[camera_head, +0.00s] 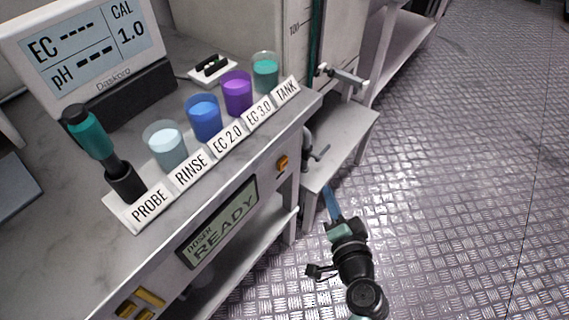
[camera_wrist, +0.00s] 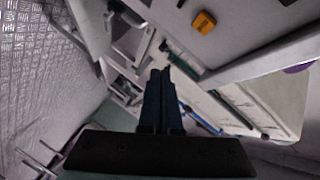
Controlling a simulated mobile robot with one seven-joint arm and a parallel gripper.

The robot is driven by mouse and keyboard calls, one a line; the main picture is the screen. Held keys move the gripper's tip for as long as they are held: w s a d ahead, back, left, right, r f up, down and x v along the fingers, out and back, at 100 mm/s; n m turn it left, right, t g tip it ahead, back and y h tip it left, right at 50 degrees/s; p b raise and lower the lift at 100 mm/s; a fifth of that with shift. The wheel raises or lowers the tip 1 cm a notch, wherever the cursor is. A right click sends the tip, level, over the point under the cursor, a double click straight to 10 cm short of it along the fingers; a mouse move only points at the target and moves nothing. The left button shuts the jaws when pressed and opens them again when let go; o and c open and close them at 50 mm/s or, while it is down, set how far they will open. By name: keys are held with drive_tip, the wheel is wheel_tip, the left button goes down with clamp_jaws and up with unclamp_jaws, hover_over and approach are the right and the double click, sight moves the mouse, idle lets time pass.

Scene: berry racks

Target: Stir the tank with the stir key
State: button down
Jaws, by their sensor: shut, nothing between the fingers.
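A pale tank (camera_head: 340,30) with a level scale and a dark green strip stands at the top middle of the head view. A grey handle with a dark bar (camera_head: 343,76) sticks out at its lower front. A second grey lever-like handle (camera_head: 314,148) is lower, beside the bench's right end. I cannot tell which of these is the stir key. My gripper (camera_head: 331,197) is shut and empty, in front of the lower shelf and below both handles, apart from them. In the wrist view its dark blue fingers (camera_wrist: 160,78) are together.
The bench (camera_head: 60,262) carries a meter (camera_head: 90,45), a probe in a black holder (camera_head: 100,150) and cups, including a teal one (camera_head: 265,72) behind the TANK label. An orange button (camera_head: 282,162) is on its front. The metal floor (camera_head: 450,180) at right is clear.

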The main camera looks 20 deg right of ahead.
sight(287, 164)
drive_tip(key=w+a+p, duration=0.3)
drive_tip(key=w+a, duration=0.2)
drive_tip(key=w, duration=0.2)
drive_tip(key=shift+a, duration=0.2)
drive_tip(key=shift+w+a, duration=0.1)
idle(2.0)
drive_tip(key=shift+w+a, duration=0.15)
drive_tip(key=shift+w, duration=0.1)
drive_tip(key=shift+w+a, duration=0.35)
idle(1.0)
drive_tip(key=shift+s+d, duration=0.55)
drive_tip(key=shift+s, duration=0.2)
drive_tip(key=shift+s+d+b, duration=0.65)
drive_tip(key=shift+s+d, duration=0.15)
drive_tip(key=shift+s, duration=0.2)
drive_tip(key=shift+s+d+b, duration=0.65)
drive_tip(key=shift+s+d, duration=0.15)
drive_tip(key=shift+s, duration=0.15)
